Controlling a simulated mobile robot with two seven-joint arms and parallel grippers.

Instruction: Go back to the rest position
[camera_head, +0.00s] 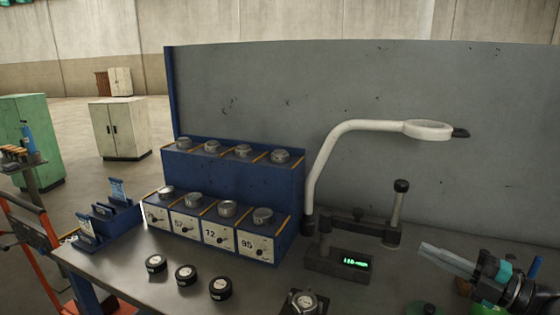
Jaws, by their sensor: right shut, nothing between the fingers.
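My right gripper (428,250) comes in from the lower right, above the right part of the workbench (130,262). Its pale fingers are together and hold nothing. They point left, toward the black device with a green lit display (352,262), and are apart from it in the picture. My left gripper is not in view.
A blue two-tier rack (235,183) holds several metal discs. Several black round pieces (186,275) and a gauge-like piece (304,302) lie along the front. A white magnifier lamp (428,130) arches over the right side. A grey panel (380,85) closes the back.

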